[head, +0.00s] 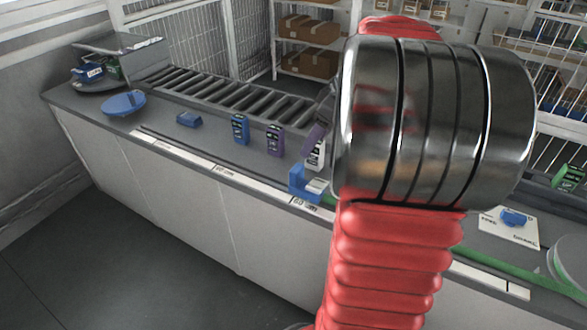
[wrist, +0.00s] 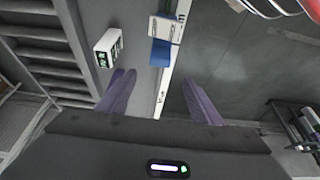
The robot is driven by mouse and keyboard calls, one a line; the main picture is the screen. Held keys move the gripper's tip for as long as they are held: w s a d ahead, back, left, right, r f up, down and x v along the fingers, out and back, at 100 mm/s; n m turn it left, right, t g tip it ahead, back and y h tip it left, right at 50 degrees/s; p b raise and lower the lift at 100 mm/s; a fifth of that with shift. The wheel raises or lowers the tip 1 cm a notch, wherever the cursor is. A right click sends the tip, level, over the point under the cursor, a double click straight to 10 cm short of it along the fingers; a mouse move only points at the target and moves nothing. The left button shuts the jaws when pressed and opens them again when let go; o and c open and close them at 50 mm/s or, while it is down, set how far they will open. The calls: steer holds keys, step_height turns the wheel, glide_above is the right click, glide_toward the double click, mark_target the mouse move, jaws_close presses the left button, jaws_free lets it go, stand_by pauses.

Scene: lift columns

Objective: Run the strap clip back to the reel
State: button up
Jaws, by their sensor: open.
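The blue strap clip (head: 300,183) sits at the counter's front edge, beside a ruler strip. A green strap (head: 490,273) runs along the edge towards a pale round reel (head: 572,262), cut off at the right. The strap's middle is hidden behind my red arm. In the wrist view the blue clip (wrist: 161,52) lies ahead of my gripper (wrist: 157,80), roughly between the lines of its two purple fingers. The fingers are wide apart with nothing between them. In the head view only part of my gripper (head: 318,135) shows, above and behind the clip.
A white box (head: 316,156) stands close behind the clip; it also shows left in the wrist view (wrist: 108,47). Purple (head: 275,140) and blue (head: 240,129) boxes stand further left. A roller conveyor (head: 225,90) runs behind. A white card (head: 510,232) lies near the reel.

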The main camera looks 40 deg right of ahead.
mark_target(298, 168)
steer(key=x, duration=1.4)
steer(key=shift+s, duration=0.1)
steer(key=shift+c, duration=0.4)
